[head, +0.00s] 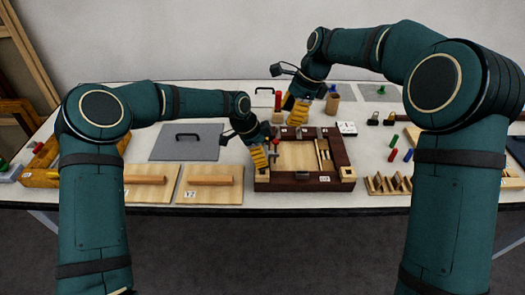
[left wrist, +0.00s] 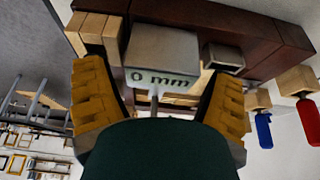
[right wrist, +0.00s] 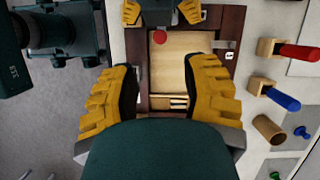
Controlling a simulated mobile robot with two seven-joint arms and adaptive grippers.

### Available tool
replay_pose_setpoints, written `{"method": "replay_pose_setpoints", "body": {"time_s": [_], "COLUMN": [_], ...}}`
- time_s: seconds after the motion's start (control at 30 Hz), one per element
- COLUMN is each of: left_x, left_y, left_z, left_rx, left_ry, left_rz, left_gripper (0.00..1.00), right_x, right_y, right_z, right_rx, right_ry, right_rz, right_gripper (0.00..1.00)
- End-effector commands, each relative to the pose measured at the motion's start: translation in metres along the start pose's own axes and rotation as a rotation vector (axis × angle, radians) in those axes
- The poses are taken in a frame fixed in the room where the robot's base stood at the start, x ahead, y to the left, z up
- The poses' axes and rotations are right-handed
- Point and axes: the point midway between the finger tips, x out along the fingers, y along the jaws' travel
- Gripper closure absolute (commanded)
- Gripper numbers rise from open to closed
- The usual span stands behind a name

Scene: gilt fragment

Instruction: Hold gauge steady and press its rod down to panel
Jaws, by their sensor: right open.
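The gauge (left wrist: 163,58) is a grey block with a "0 mm" label, between my left gripper's yellow fingers in the left wrist view. A thin rod also shows below the label in the left wrist view. The pale panel (head: 297,157) lies inside the frame. My right gripper (head: 299,106) is open and empty behind the frame; its fingers (right wrist: 160,90) are wide apart.
A grey plate with a black handle (head: 188,142) and wooden boards with round bars (head: 209,181) lie left of the frame. A slotted wooden rack (head: 388,184) stands right. Red, blue and green pegs (head: 393,141) lie behind it.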

Motion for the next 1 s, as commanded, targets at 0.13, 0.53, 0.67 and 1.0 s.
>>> {"method": "replay_pose_setpoints", "body": {"time_s": [0.13, 0.53, 0.67, 1.0], "left_x": [0.000, 0.000, 0.000, -0.001], "left_y": [0.000, 0.000, 0.000, 0.000], "left_z": [0.000, 0.000, 0.000, 0.000], "left_rx": [0.000, 0.000, 0.000, 0.000], "left_ry": [0.000, 0.000, 0.000, 0.000], "left_rz": [0.000, 0.000, 0.000, 0.000], "left_gripper": [0.74, 0.78, 0.78, 0.78], "right_x": [0.000, -0.002, -0.004, -0.010], "right_y": [0.000, 0.001, 0.001, 0.003], "right_z": [0.000, -0.002, -0.004, -0.009], "right_rx": [0.000, -0.122, -0.306, -0.871], "right_ry": [0.000, -0.020, -0.049, -0.127], "right_rz": [0.000, -0.002, -0.009, -0.070], "right_gripper": [0.54, 1.00, 1.00, 1.00]}}
